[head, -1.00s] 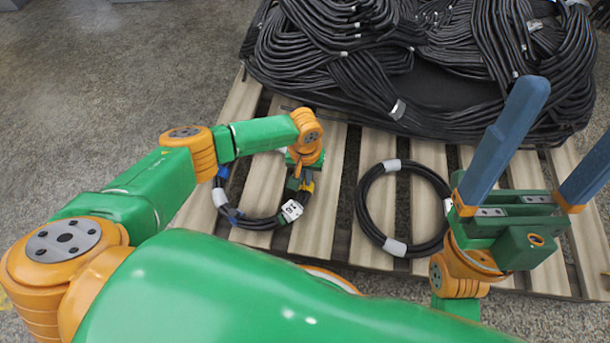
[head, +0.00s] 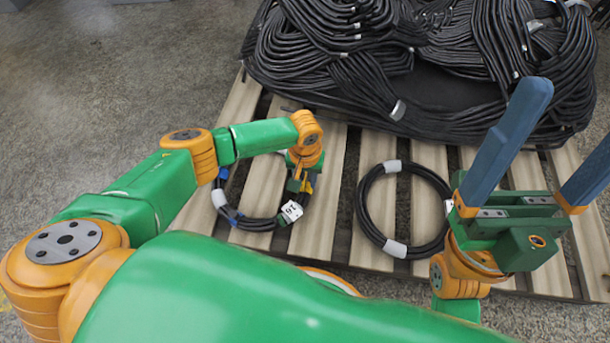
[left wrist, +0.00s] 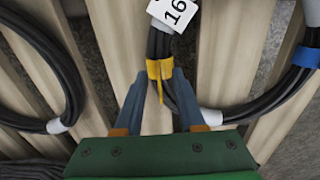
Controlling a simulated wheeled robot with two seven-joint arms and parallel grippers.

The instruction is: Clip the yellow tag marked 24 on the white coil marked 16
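The coil marked 16 (head: 262,222) is a black hose loop with blue and white bands, lying on the left of the pallet. Its white label (head: 291,210) reads 16; the label also shows at the top of the left wrist view (left wrist: 173,12). The yellow tag (left wrist: 159,69) sits at the hose bundle just below that label, its thin strip hanging between my fingers. No number is readable on it. My left gripper (left wrist: 161,82) has its fingertips against both sides of the tag. My right gripper (head: 560,145) is open and empty, raised at the right.
A second black coil (head: 362,205) with white bands lies right of the first on the wooden pallet (head: 322,200). A large heap of black hoses (head: 345,75) on a dark base fills the back. Bare floor lies to the left.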

